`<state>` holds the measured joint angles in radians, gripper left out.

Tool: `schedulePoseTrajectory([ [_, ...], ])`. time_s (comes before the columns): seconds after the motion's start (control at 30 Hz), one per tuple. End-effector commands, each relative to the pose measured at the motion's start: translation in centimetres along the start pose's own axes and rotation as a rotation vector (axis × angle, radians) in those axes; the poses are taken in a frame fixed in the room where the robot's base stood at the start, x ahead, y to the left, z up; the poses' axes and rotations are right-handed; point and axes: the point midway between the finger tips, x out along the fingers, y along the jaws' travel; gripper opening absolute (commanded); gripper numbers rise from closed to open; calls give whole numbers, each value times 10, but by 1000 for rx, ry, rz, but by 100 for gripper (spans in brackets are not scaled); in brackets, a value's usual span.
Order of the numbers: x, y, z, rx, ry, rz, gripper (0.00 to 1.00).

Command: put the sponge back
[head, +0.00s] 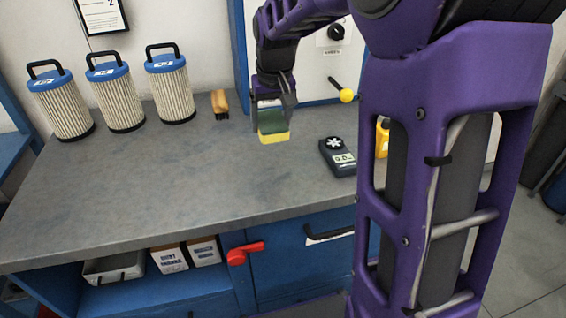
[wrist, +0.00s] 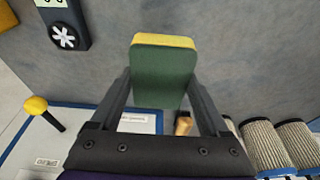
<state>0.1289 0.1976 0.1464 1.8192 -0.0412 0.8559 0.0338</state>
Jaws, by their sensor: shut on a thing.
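The sponge (head: 273,125) is green with a yellow layer along its edge. My gripper (head: 274,112) is shut on it near the back of the grey worktop, in front of the blue-framed white panel. In the wrist view the sponge (wrist: 163,65) sticks out beyond my gripper's fingers (wrist: 160,95), green face toward the camera and yellow edge at the far end. In the head view the yellow edge is lowest. I cannot tell whether it touches the worktop.
Several filter cartridges with blue caps (head: 115,95) stand at the back left. A wooden brush (head: 219,104) lies left of the sponge. A dark handheld meter (head: 338,157) lies to the right. A yellow-knobbed lever (head: 346,95) juts from the panel. The worktop (head: 160,190) is clear in front.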

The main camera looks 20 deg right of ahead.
Motion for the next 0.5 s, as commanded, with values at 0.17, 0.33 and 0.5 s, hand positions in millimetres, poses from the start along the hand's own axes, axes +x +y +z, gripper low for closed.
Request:
schedulePoseTrajectory([
  [0.17, 11, 0, 4, 0, -2, 0, 27],
  [0.33, 39, 0, 12, -1, -3, 0, 27],
  [0.5, 54, 0, 16, -1, -2, 1, 27],
])
